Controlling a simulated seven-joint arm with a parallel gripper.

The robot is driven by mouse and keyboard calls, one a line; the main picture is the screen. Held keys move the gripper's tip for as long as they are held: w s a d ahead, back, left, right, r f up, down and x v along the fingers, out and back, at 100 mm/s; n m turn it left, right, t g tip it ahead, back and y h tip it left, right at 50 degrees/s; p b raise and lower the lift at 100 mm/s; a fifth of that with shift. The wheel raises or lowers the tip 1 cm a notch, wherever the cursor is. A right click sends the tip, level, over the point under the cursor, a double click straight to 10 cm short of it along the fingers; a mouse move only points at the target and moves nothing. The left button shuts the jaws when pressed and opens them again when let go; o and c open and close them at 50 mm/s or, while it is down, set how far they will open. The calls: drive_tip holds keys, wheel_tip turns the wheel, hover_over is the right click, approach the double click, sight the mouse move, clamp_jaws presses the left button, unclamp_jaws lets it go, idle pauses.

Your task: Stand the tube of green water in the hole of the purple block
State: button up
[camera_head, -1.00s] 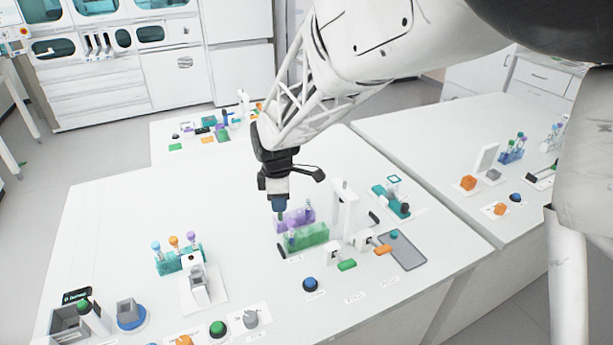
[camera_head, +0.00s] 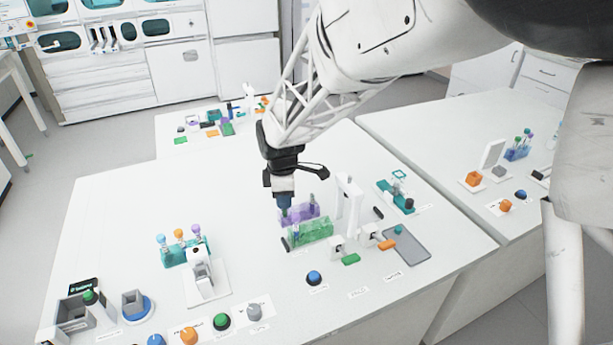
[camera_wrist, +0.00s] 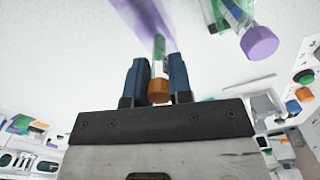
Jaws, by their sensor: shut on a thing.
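My gripper (camera_head: 284,207) points down with its blue fingers at the left end of the purple block (camera_head: 305,212). In the wrist view my gripper (camera_wrist: 155,82) is shut on a clear tube (camera_wrist: 158,62) with an orange cap and green water at its far end. The purple block also shows in the wrist view (camera_wrist: 143,18), just beyond the tube's lower end. I cannot tell whether the tube's end is inside a hole. In the head view the fingers mostly hide the tube.
A green block (camera_head: 312,232) stands in front of the purple block. A purple-capped tube (camera_wrist: 259,42) shows beside it in the wrist view. A white stand (camera_head: 348,205) rises close to the right. A teal rack (camera_head: 172,256) with capped tubes stands left. The table between is clear.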

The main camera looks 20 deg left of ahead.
drive_tip(key=shift+f, duration=0.15)
drive_tip(key=o, duration=0.8)
drive_tip(key=shift+r, duration=3.95)
drive_tip(key=shift+d, duration=0.1)
